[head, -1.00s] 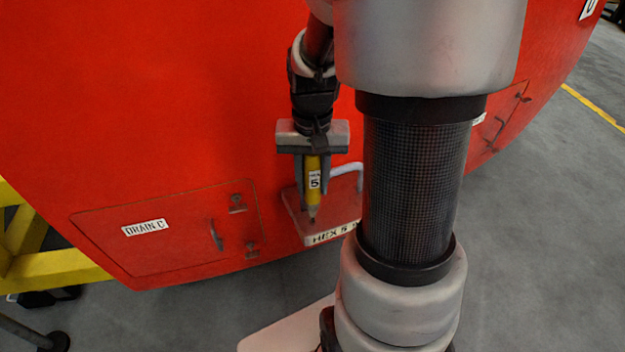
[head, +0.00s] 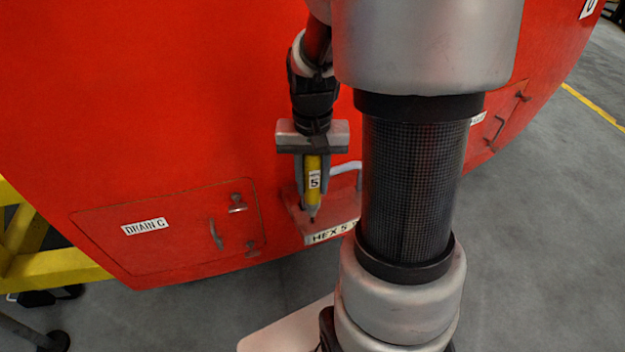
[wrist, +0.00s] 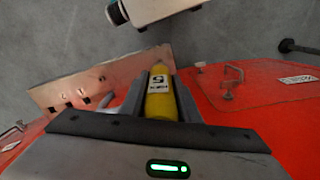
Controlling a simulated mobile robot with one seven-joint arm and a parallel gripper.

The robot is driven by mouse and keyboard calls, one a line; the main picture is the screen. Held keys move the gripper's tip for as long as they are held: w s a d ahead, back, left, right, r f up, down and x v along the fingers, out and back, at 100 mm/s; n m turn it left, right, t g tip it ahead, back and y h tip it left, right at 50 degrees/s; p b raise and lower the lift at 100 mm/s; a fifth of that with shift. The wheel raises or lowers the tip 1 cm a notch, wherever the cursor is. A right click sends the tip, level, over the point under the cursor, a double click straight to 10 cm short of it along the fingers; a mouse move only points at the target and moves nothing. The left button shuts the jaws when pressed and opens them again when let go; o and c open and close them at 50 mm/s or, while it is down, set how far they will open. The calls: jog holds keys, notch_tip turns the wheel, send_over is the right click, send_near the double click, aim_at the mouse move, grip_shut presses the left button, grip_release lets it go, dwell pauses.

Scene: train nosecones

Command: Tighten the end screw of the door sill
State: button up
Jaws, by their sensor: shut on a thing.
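My gripper (head: 313,190) is shut on a yellow driver (head: 314,170) with a white label reading 5. The driver is upright in the head view, its dark tip pointing down at a reddish ledge (head: 297,215). I cannot tell whether the tip touches the ledge. In the wrist view the driver (wrist: 160,98) sits between both fingers, and its tip is hidden. The ledge has a front label beginning HEX 5, partly hidden by my arm. In the wrist view a pale reddish plate (wrist: 110,82) with dark holes lies left of the driver. I cannot make out the door sill or its end screw.
A red hatch (head: 180,250) labelled DRAIN C, with a handle and latches, is left of the gripper. A pale bent bar (head: 346,168) is close on its right. A yellow frame (head: 50,266) stands far left. Grey floor (head: 550,250) is open at right.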

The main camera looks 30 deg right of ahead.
aim_at(311, 162)
dwell(0.3)
jog(key=shift+r+p, duration=2.2)
jog(key=shift+r, duration=0.6)
jog(key=shift+w+a+f, duration=0.1)
jog(key=shift+f, duration=0.05)
